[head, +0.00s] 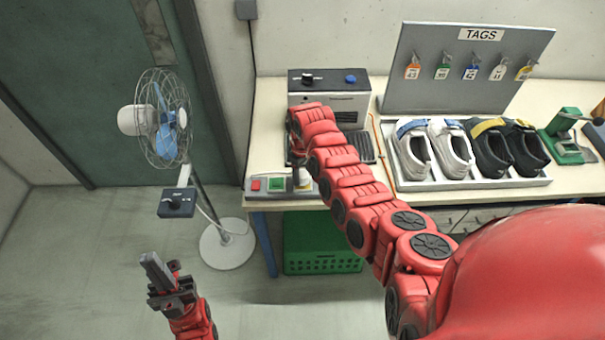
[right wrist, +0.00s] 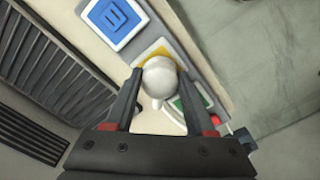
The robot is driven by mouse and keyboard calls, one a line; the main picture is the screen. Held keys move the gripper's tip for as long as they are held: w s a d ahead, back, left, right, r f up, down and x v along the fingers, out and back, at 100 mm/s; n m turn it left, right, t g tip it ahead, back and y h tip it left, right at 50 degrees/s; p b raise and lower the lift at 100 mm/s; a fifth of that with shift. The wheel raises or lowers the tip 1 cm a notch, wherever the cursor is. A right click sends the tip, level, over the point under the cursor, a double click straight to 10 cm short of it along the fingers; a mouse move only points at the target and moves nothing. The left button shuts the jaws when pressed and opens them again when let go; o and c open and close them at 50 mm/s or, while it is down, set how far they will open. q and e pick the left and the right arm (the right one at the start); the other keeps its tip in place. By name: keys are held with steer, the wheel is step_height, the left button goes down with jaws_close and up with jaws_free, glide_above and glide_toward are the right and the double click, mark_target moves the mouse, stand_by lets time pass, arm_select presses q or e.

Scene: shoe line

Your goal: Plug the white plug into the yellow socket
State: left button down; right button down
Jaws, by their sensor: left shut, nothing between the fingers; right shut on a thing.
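The white plug (right wrist: 158,78) is between the fingers of my right gripper (right wrist: 159,92), which is shut on it. The plug is over the yellow socket (right wrist: 153,49) and covers part of it. I cannot tell from these views whether it is seated or just above. In the head view, my right gripper (head: 300,163) reaches down to the power strip (head: 290,195) at the table's left front corner. My left gripper (head: 157,270) is shut and empty, low at the left over the floor.
The strip also has a green socket (head: 276,183), a red switch (head: 256,184) and a blue socket (right wrist: 115,22). A grey machine (head: 345,85) stands behind my right arm. A shoe tray (head: 470,184) is to the right. A fan (head: 165,120) stands left of the table.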

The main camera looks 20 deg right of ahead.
steer(key=shift+f+b, duration=0.55)
steer(key=shift+f, duration=0.15)
stand_by(0.5)
steer(key=shift+c, duration=0.8)
jaws_free()
steer(key=shift+r, duration=0.1)
steer(key=shift+w+r, duration=0.15)
steer(key=shift+r, duration=0.35)
step_height(320, 180, up, 7)
steer(key=shift+r+b, duration=0.1)
steer(key=shift+b, duration=1.1)
step_height(320, 180, up, 9)
steer(key=p, duration=0.1)
